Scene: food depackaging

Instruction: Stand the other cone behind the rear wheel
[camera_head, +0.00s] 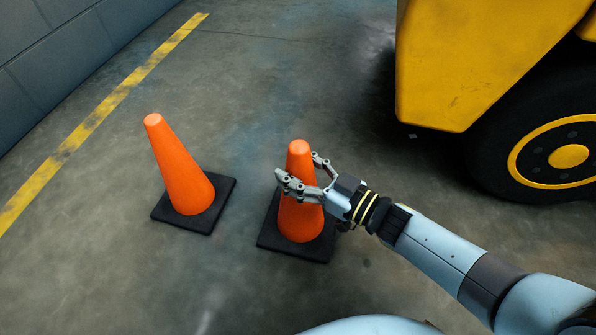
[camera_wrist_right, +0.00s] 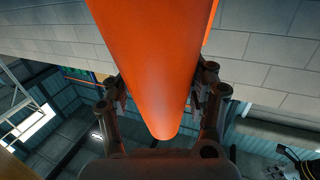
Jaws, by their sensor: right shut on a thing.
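Two orange cones with black square bases stand upright on the floor in the head view. The left cone (camera_head: 178,165) stands apart, with no gripper near it. My right gripper (camera_head: 298,178) is shut on the right cone (camera_head: 300,222), with its fingers around the cone's upper part. That cone's base shows at floor level; I cannot tell whether it touches the floor. The held cone (camera_wrist_right: 155,60) also fills the middle of the right wrist view, between the two fingers (camera_wrist_right: 160,105). The wheel (camera_head: 568,155) of a yellow vehicle shows at the right. My left gripper is not in view.
The yellow vehicle body (camera_head: 480,60) overhangs the floor at the upper right. A worn yellow line (camera_head: 100,110) runs along the grey wall (camera_head: 60,55) at the left. The floor between the right cone and the wheel is clear apart from my right arm.

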